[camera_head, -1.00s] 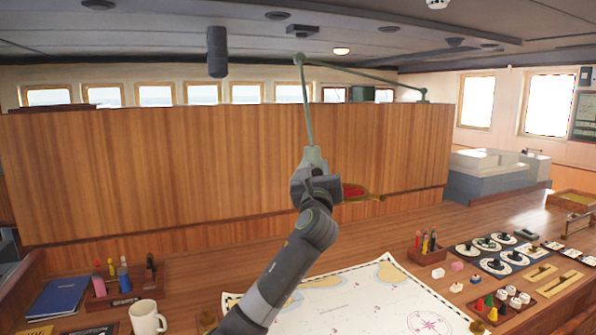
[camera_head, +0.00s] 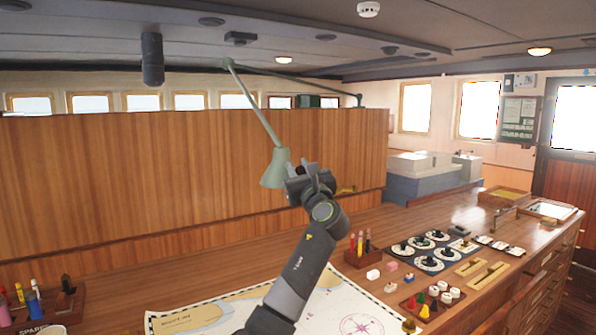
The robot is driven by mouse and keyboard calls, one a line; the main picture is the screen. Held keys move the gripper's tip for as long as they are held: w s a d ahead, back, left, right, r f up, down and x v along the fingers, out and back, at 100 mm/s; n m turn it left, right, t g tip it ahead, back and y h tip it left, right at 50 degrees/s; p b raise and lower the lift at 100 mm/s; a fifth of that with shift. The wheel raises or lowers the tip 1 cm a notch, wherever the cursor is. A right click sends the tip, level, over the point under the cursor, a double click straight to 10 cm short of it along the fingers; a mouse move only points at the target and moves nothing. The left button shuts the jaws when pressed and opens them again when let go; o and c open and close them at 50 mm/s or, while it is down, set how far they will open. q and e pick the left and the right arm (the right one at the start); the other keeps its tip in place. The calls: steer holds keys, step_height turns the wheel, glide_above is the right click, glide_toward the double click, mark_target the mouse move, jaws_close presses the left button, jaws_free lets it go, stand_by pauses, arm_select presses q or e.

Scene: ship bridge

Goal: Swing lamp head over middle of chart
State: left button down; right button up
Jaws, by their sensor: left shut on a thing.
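The grey-green lamp head (camera_head: 275,168) hangs from a thin jointed lamp arm (camera_head: 255,104), whose foot is at the right end of the wooden partition. My left gripper (camera_head: 297,178) is shut on the right side of the lamp head; its fingertips are partly hidden. The chart (camera_head: 210,315) lies on the desk below, nearer to me, and its bottom is cut off by the frame. In the picture the lamp head is above and beyond the chart's far edge. My left forearm covers the chart's middle. My right gripper is not in view.
The tall wooden partition (camera_head: 130,190) stands behind the lamp head. A pen holder (camera_head: 358,252), small blocks, dark dials (camera_head: 430,248) and a tray of coloured pieces (camera_head: 431,300) stand right of the chart. Another pen holder (camera_head: 70,300) is at left.

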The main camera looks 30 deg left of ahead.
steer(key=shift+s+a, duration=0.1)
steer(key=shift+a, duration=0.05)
arm_select(q)
steer(key=c, duration=1.4)
jaws_free()
steer(key=shift+a, duration=0.1)
steer(key=shift+o, duration=1.3)
steer(key=shift+a, duration=0.15)
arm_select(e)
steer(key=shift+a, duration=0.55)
arm_select(q)
steer(key=shift+s+d+f, duration=0.3)
steer(key=shift+d, duration=0.1)
steer(key=b+v, duration=0.6)
steer(key=v, duration=1)
steer(key=shift+s, duration=0.2)
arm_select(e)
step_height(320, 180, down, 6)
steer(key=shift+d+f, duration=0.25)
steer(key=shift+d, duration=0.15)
